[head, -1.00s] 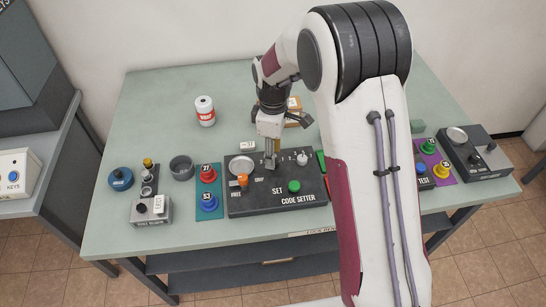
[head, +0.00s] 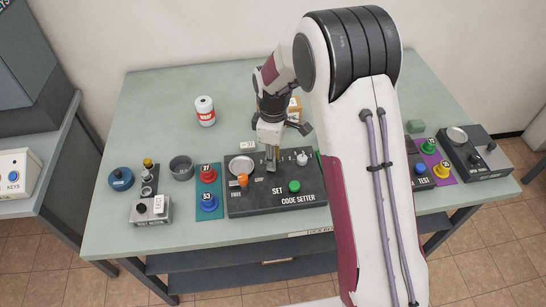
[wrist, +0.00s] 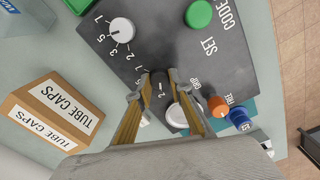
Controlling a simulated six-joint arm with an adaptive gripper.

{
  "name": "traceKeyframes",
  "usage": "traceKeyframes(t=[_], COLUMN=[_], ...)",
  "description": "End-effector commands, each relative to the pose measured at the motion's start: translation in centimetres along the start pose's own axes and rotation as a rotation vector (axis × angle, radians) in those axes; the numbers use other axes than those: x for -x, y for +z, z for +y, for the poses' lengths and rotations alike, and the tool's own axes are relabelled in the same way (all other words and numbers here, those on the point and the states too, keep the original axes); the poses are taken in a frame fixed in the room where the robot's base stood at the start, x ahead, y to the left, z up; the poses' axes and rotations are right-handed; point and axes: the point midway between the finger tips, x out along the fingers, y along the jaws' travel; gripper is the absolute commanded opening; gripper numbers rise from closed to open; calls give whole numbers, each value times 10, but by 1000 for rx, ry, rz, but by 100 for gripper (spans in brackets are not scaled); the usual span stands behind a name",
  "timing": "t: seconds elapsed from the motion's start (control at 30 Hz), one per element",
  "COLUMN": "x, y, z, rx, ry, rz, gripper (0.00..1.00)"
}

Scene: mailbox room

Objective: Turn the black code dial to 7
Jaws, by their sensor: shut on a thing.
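The CODE SETTER box (head: 245,205) is dark grey and lies on the table left of my arm. My gripper (head: 271,166) points down at its upper middle. In the wrist view my gripper (wrist: 160,78) is shut on the black code dial (wrist: 160,92), with one finger on each side. A white mark shows on the dial's top. Its printed scale is mostly hidden by the fingers, so I cannot tell which number it points to. In the head view the gripper hides the dial.
A white knob (wrist: 122,27) with its own numbers, a green button (wrist: 199,14), an orange knob (wrist: 217,106) and a silver disc (head: 241,166) share the box. A TUBE CAPS carton (wrist: 48,112) stands behind. The table's back left is mostly clear.

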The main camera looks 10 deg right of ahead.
Motion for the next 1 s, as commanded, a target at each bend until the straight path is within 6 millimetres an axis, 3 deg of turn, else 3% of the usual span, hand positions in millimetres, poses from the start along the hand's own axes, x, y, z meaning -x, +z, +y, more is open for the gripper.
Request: traceKeyframes(t=[0.47,1.0], x=[0,0], y=[0,0], z=[0,0], rx=[-128,-551], ry=[0,0], rz=[0,0], gripper=[0,0])
